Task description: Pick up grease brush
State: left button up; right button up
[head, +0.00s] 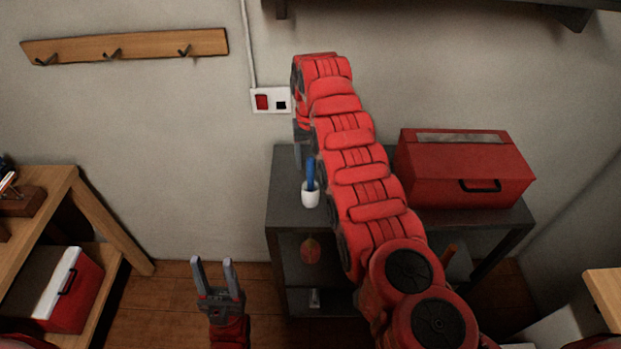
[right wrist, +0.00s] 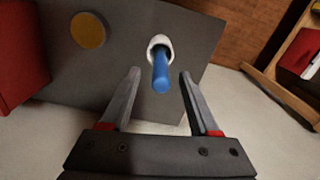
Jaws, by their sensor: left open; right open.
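The grease brush appears as a blue handle (head: 310,172) standing up out of a small white cup (head: 310,196) on the dark shelf unit's top. In the right wrist view the blue handle (right wrist: 161,75) points toward the camera from the white cup (right wrist: 160,42), between and slightly beyond my open fingers. My right gripper (right wrist: 160,75) is open and empty; in the head view it is largely hidden behind my red arm, with a finger just above the handle. The brush's lower end is hidden in the cup. My left gripper (head: 213,262) is open and empty above the floor at lower left.
The dark shelf unit (head: 285,230) stands against the wall with a red toolbox (head: 465,170) at its right. A round yellowish object (right wrist: 88,30) shows on its top in the right wrist view. A wooden bench (head: 55,200) stands left. A hook rail (head: 125,46) hangs above.

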aim_at(311, 190)
notch_tip(311, 190, down, 4)
jog(key=shift+s+r+p, duration=0.1)
jog(key=shift+r+p, duration=0.15)
jog(key=shift+p, duration=1)
jog(key=shift+f, duration=0.35)
grip_shut()
